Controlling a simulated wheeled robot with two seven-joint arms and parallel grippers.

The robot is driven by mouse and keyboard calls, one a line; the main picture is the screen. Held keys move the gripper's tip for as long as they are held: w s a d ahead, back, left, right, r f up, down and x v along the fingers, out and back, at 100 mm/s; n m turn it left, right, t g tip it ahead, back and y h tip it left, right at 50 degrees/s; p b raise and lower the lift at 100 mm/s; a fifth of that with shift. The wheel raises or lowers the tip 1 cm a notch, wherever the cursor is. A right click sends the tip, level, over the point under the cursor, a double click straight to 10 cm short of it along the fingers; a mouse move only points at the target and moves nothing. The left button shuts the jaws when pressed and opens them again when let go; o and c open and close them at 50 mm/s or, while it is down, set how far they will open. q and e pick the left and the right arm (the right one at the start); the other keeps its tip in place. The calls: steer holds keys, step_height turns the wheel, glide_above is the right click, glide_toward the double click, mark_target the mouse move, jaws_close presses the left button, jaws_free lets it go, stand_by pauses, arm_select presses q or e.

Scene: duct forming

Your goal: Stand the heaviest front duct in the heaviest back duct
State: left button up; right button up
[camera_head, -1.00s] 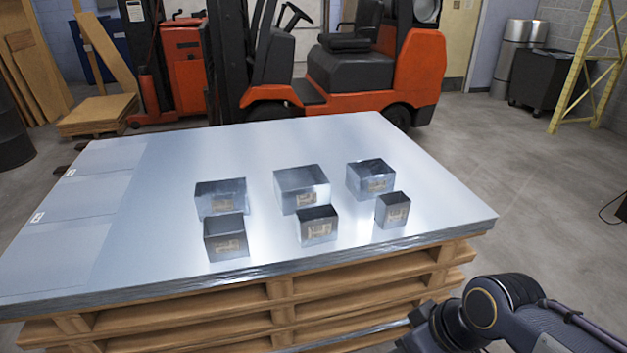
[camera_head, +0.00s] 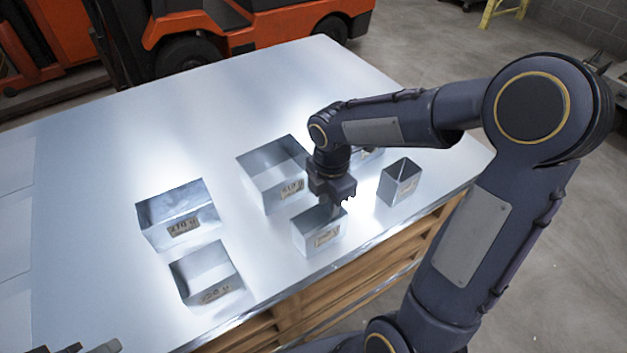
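Six open sheet-metal ducts with tan labels stand on the metal-topped table (camera_head: 110,130). The front row has a left duct (camera_head: 207,275), a middle duct (camera_head: 318,234) and a right duct (camera_head: 399,181). The back row has a left duct (camera_head: 178,216), a wider middle duct (camera_head: 274,172) and a right duct (camera_head: 368,155), mostly hidden behind my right arm. The labels are too small to read surely. My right gripper (camera_head: 336,200) points down at the front middle duct's top; its fingers are unclear. Dark parts at the bottom left edge seem to be my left gripper (camera_head: 90,348).
The ducts stand close together, with the front row near the table's front edge. The sheet is clear behind and left of them. Wooden pallets (camera_head: 300,310) support it. An orange forklift (camera_head: 230,35) stands behind the table.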

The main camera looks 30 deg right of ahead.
steer(key=shift+f+b, duration=0.5)
steer(key=shift+f, duration=0.1)
step_height(320, 180, down, 8)
steer(key=b, duration=0.6)
steer(key=shift+r, duration=0.1)
jaws_close()
steer(key=shift+r, duration=0.1)
